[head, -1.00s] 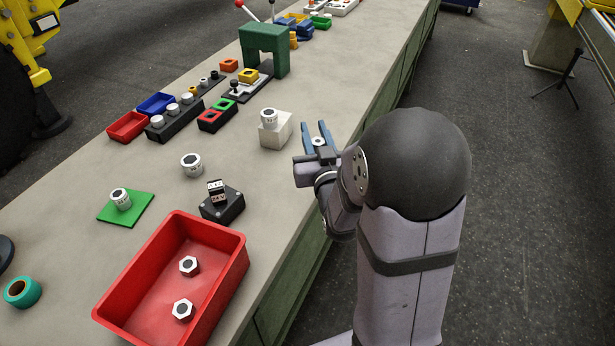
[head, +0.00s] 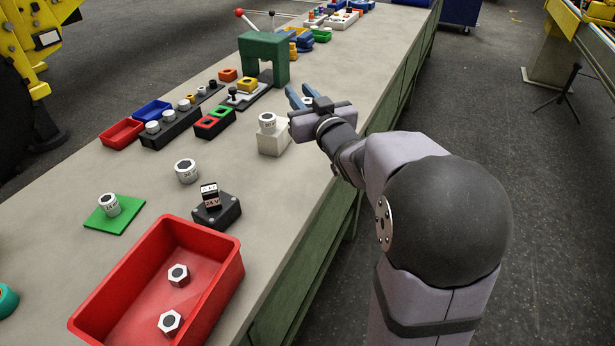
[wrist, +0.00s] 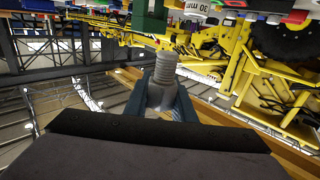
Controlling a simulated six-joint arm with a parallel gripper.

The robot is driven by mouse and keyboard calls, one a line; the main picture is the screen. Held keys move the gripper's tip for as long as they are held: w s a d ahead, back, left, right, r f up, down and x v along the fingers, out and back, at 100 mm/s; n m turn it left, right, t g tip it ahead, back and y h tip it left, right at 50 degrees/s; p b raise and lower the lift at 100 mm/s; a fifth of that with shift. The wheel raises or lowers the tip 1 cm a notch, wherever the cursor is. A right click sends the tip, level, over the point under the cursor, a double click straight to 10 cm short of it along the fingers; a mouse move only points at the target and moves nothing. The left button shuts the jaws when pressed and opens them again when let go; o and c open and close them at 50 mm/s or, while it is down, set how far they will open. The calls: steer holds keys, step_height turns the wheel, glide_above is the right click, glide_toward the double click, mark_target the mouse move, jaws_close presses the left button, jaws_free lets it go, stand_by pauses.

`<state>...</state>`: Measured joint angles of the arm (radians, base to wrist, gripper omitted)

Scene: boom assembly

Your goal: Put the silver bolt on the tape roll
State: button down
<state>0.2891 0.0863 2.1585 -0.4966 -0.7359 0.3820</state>
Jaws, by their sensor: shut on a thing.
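My gripper (head: 303,98) is shut on a silver bolt, held over the right side of the bench, just beyond the white block. In the wrist view the silver bolt (wrist: 165,72) stands between the blue fingers, its threaded shank pointing away from the gripper. In the head view the fingers and wrist hide most of it. The tape roll (head: 6,300) is a teal ring on the bench, cut off by the left edge of the head view, far from my gripper.
A red bin (head: 238,262) with two hex-headed pieces stands at the front. A white block (head: 274,140) with a cylinder, a dark block (head: 218,212), a green plate (head: 120,222) and a loose cylinder (head: 187,171) stand between. A green arch (head: 264,58) stands farther back.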

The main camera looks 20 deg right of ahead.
step_height(320, 180, down, 7)
steer(key=w, duration=0.1)
steer(key=shift+d+r, duration=0.15)
steer(key=shift+d, duration=0.1)
steer(key=shift+w, duration=0.1)
steer(key=shift+f+b, duration=0.4)
steer(key=shift+f, duration=4.4)
steer(key=shift+f, duration=0.15)
steer(key=c, duration=1.9)
jaws_free()
steer(key=shift+f, duration=0.1)
steer(key=o, duration=0.4)
